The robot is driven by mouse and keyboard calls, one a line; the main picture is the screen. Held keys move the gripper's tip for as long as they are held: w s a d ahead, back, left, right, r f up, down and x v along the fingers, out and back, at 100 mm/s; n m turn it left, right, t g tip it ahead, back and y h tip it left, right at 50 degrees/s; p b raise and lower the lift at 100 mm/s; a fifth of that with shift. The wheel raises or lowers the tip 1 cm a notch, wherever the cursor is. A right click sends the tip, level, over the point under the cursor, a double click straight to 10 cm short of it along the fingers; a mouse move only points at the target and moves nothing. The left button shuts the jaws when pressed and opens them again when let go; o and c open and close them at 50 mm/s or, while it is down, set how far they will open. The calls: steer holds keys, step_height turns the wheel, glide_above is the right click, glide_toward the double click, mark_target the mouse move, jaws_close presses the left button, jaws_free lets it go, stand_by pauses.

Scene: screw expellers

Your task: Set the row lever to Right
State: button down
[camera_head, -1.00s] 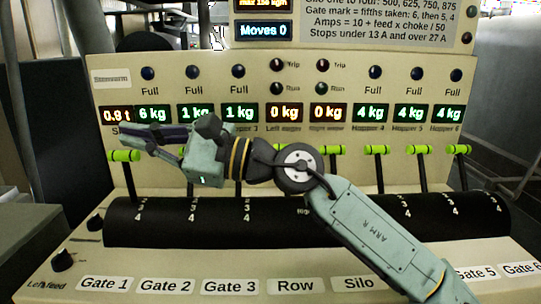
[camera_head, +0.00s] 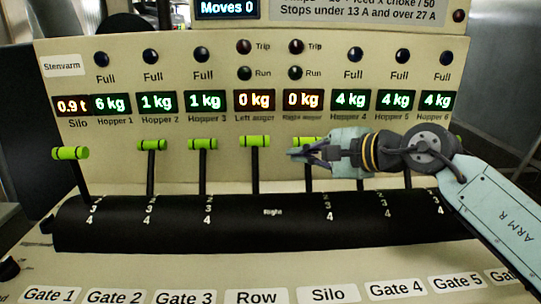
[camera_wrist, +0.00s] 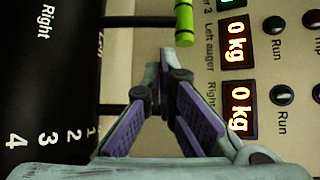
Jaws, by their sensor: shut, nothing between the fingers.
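The row lever (camera_head: 255,142) has a green crossbar on a black shaft and stands up at the back of the black drum (camera_head: 170,225). "Right" is printed on the drum in front of it. In the wrist view its green handle (camera_wrist: 184,24) is at the top, just beyond the fingertips. My gripper (camera_head: 291,153) is shut and empty, pointing left, a little right of the row lever's handle and partly covering the silo lever (camera_head: 306,141). The wrist view shows the closed fingers (camera_wrist: 166,58); a small gap seems to separate them from the handle.
Gate 1 (camera_head: 70,153), Gate 2 (camera_head: 152,145) and Gate 3 (camera_head: 203,144) levers stand to the left. My arm covers parts of the gate levers on the right. The upright display panel (camera_head: 225,75) is close behind. The moves display (camera_head: 227,8) reads 0.

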mark_target(256, 180)
steer(key=shift+a, duration=0.1)
steer(key=p+x, duration=0.3)
steer(key=x, duration=0.7)
steer(key=shift+s+f, duration=0.1)
